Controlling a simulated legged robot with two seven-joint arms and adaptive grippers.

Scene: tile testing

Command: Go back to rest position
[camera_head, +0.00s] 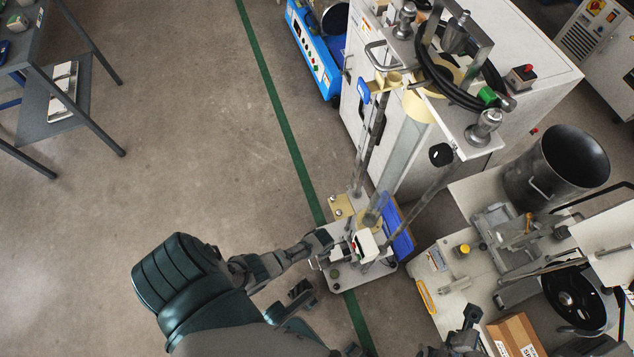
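My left arm comes in from the lower left with a dark green link. Its dark gripper (322,243) reaches the near left edge of the tile tester's base plate (350,274), close to a small white block with a red part (364,243). I cannot tell whether it touches anything or whether its fingers are apart. My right gripper (464,332) shows only in part at the bottom edge, left of a cardboard box (516,335).
The tall tester has upright rods and a blue tray (398,232) at its base. A white cabinet (540,75) stands behind. At right, a machine bench (440,280) carries a metal pot (557,168). A grey table (50,95) stands upper left. Floor between is clear.

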